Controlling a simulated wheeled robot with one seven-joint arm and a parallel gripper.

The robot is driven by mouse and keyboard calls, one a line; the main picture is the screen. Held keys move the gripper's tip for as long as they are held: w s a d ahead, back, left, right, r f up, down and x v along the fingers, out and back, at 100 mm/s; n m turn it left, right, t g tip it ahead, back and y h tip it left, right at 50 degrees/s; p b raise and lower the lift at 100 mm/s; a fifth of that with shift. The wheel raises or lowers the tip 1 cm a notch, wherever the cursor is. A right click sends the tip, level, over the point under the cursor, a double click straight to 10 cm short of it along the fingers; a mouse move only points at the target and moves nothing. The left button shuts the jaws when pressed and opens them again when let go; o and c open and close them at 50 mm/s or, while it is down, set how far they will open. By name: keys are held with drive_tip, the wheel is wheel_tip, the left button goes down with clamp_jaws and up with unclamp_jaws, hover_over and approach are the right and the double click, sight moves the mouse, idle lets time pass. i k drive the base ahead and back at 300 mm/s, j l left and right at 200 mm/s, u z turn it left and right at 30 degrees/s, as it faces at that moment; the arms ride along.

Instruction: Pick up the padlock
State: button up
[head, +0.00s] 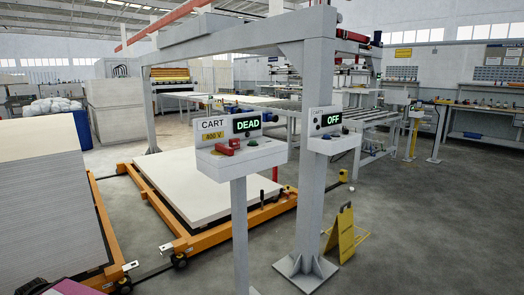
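A grey control box (240,160) on a post carries a "CART 400 V" label and a green display reading "DEAD". A small red object (229,146) sits on the box's sloped top, below the label. It may be the padlock or a red switch handle; it is too small to tell. A small green spot shows to its right on the same box. My gripper is not in view.
A second box (331,143) reads "OFF" on the gantry's leg (312,220), right of the first. A yellow floor sign (345,235) stands by the leg's foot. An orange cart (172,216) bears pale boards at left. Floor at right is clear.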

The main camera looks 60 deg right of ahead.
sight(235, 142)
drive_tip(key=z, duration=2.35)
